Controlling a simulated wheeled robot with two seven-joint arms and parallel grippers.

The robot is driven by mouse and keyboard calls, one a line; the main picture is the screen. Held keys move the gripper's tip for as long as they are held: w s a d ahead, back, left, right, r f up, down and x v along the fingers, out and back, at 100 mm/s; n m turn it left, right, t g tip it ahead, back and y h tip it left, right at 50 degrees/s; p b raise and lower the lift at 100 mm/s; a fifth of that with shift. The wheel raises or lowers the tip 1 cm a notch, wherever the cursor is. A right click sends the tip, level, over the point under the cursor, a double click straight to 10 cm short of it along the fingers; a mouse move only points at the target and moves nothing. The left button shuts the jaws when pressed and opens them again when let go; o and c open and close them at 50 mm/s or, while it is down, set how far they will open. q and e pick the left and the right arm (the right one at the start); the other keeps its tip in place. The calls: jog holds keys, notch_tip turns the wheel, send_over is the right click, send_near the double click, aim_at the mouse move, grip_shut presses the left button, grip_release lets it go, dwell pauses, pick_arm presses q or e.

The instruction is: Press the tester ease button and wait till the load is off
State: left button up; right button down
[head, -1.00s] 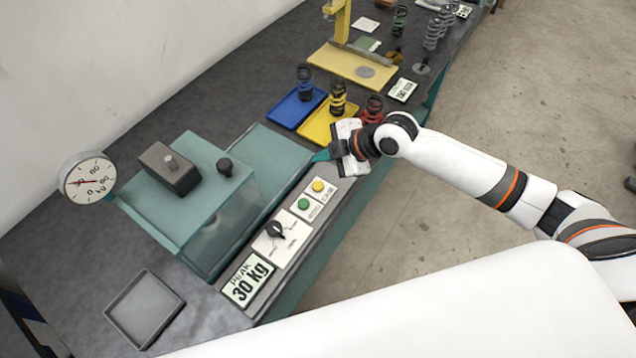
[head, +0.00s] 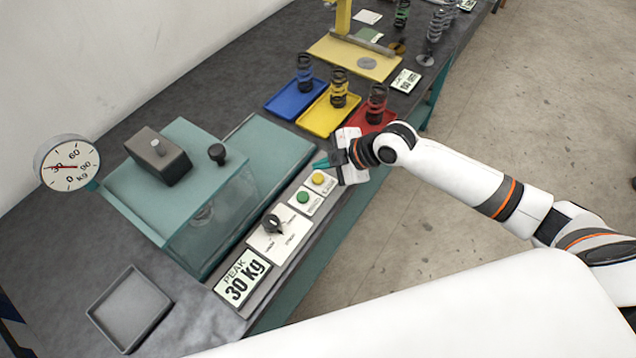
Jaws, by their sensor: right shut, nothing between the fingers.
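The tester (head: 165,195) is a teal machine with a clear guard on the left of the bench. Its control strip holds a yellow button (head: 318,178), a green button (head: 303,197), a dark knob (head: 271,223) and a display (head: 243,279) reading PEAK 30 kg. The yellow button's label is too small to read surely. The round dial gauge (head: 68,163) has its red needle near 30. My right gripper (head: 318,165) is shut and empty, its teal fingertips just above the yellow button; I cannot tell whether they touch it. My left gripper is not in view.
Blue (head: 294,101), yellow (head: 328,116) and red (head: 368,124) trays with springs stand beyond my right gripper. A yellow press stand (head: 355,60) is further back. An empty grey tray (head: 130,308) lies at the front left.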

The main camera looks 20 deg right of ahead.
aim_at(318, 179)
jog(key=shift+f+b, duration=0.4)
jog(key=shift+f, duration=0.6)
jog(key=shift+f, duration=0.1)
dwell(1.1)
jog(key=shift+f, duration=0.3)
